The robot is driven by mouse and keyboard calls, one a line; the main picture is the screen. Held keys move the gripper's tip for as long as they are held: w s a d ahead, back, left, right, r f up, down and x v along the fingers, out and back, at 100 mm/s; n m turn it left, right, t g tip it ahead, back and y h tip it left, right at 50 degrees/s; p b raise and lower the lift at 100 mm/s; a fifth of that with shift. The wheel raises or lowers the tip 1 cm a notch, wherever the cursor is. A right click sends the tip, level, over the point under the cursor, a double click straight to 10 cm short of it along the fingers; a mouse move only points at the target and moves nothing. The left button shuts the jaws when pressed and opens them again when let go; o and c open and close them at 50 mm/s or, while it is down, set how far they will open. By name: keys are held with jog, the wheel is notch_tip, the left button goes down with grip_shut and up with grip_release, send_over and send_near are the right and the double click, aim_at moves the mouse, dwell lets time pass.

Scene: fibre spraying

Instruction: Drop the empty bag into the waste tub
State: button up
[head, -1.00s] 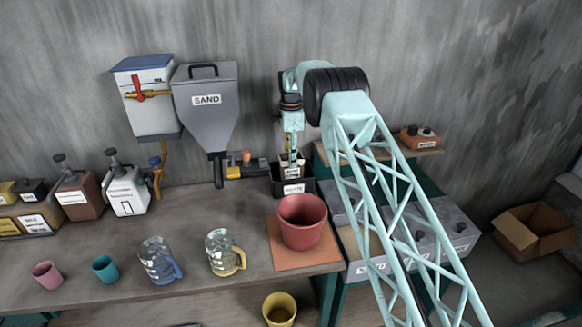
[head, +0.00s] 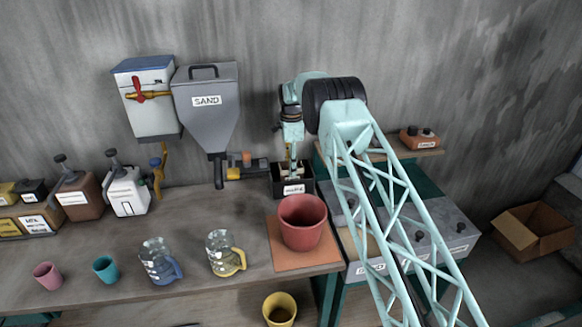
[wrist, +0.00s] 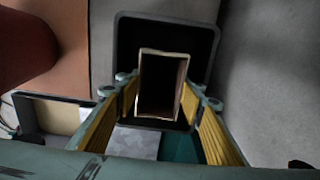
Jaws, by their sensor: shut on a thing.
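The empty bag (wrist: 162,88) shows in the wrist view as an upright open-topped sleeve with a pale rim and a dark, empty inside. My gripper (wrist: 160,98) is shut on it, with one yellow-padded finger on each side. The waste tub (head: 293,189) is a small black box with a white label, at the back of the bench. Its dark rim (wrist: 205,45) surrounds the bag in the wrist view. In the head view my gripper (head: 292,172) points down at the tub's mouth. The bag's bottom is hidden, so I cannot tell whether it touches the tub floor.
A red bucket (head: 302,222) stands on an orange mat just in front of the tub. The sand hopper's spout (head: 218,172) and a small pipe fitting (head: 246,170) are to the left. Grey-lidded bins (head: 435,228) are to the right.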

jog(key=shift+f, duration=0.15)
jog(key=o, duration=1.1)
jog(key=shift+r+b, duration=0.35)
jog(key=shift+r, duration=5.85)
